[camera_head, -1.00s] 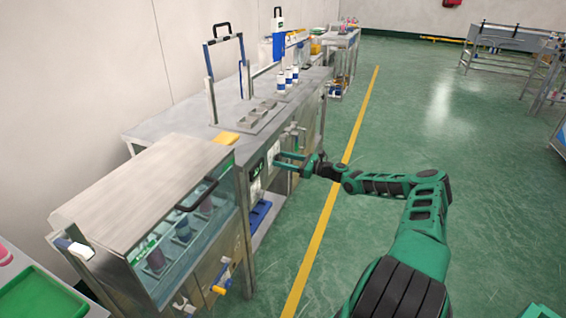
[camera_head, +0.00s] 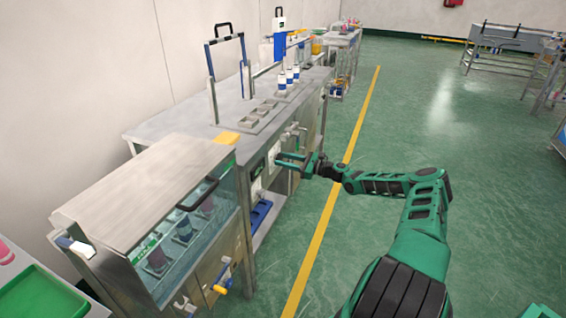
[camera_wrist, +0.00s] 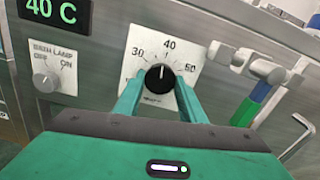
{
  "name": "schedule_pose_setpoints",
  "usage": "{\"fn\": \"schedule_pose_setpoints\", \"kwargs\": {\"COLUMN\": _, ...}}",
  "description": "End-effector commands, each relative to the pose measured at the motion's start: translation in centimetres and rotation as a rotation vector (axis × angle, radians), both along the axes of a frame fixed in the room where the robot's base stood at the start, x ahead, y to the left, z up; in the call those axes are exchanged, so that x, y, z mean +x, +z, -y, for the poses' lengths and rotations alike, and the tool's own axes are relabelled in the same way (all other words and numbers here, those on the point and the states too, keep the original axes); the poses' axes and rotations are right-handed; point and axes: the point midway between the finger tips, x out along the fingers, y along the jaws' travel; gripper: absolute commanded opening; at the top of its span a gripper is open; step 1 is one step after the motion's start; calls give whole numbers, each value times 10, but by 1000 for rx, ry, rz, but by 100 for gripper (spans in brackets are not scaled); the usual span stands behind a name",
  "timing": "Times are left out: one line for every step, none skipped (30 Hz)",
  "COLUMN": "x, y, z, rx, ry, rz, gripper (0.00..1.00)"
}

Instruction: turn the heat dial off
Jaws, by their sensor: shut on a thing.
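The heat dial is a black round knob (camera_wrist: 159,78) on a white scale plate (camera_wrist: 140,50) marked 30, 40 and 50. Its white pointer line points roughly up, near the 40 mark. My gripper (camera_wrist: 160,88) has its two green fingers on either side of the knob, shut on it. In the head view my gripper (camera_head: 279,159) reaches the front panel of the steel bench from the right; the knob is too small to make out there.
A green display (camera_wrist: 52,10) reads 40 C. A bath lamp switch (camera_wrist: 46,80) sits left of the dial. A valve with a blue and green handle (camera_wrist: 250,105) is close on the right. A glass-fronted water bath (camera_head: 180,235) stands nearer.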

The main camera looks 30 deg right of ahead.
Motion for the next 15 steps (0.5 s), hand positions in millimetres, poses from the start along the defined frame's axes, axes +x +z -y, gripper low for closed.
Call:
{"fn": "schedule_pose_setpoints", "kwargs": {"x": 1, "y": 0, "z": 4, "rx": -32, "ry": -7, "rz": 22, "gripper": 14}}
{"fn": "schedule_pose_setpoints", "kwargs": {"x": 1, "y": 0, "z": 4, "rx": -51, "ry": -7, "rz": 36, "gripper": 14}}
{"fn": "schedule_pose_setpoints", "kwargs": {"x": 1, "y": 0, "z": 4, "rx": -79, "ry": -7, "rz": 58, "gripper": 14}}
{"fn": "schedule_pose_setpoints", "kwargs": {"x": 1, "y": 1, "z": 4, "rx": -101, "ry": -7, "rz": 75, "gripper": 14}}
{"fn": "schedule_pose_setpoints", "kwargs": {"x": 1, "y": 1, "z": 4, "rx": -122, "ry": -7, "rz": 92, "gripper": 14}}
{"fn": "schedule_pose_setpoints", "kwargs": {"x": 1, "y": 0, "z": 4, "rx": -152, "ry": -7, "rz": 114, "gripper": 14}}
{"fn": "schedule_pose_setpoints", "kwargs": {"x": 1, "y": 0, "z": 4, "rx": -175, "ry": -7, "rz": 132, "gripper": 14}}
{"fn": "schedule_pose_setpoints", "kwargs": {"x": 1, "y": 0, "z": 4, "rx": -197, "ry": -6, "rz": 150, "gripper": 14}}
{"fn": "schedule_pose_setpoints", "kwargs": {"x": 1, "y": 0, "z": 4, "rx": -228, "ry": -8, "rz": 173, "gripper": 14}}
{"fn": "schedule_pose_setpoints", "kwargs": {"x": 1, "y": 0, "z": 4, "rx": -251, "ry": -8, "rz": 191, "gripper": 14}}
{"fn": "schedule_pose_setpoints", "kwargs": {"x": 1, "y": 0, "z": 4, "rx": -274, "ry": -8, "rz": 209, "gripper": 14}}
{"fn": "schedule_pose_setpoints", "kwargs": {"x": 1, "y": 0, "z": 4, "rx": -304, "ry": -8, "rz": 231, "gripper": 14}}
{"fn": "schedule_pose_setpoints", "kwargs": {"x": 1, "y": 0, "z": 5, "rx": -326, "ry": -8, "rz": 248, "gripper": 14}}
{"fn": "schedule_pose_setpoints", "kwargs": {"x": 1, "y": 1, "z": 4, "rx": -349, "ry": -8, "rz": 266, "gripper": 14}}
{"fn": "schedule_pose_setpoints", "kwargs": {"x": 1, "y": 1, "z": 4, "rx": -378, "ry": -7, "rz": 290, "gripper": 14}}
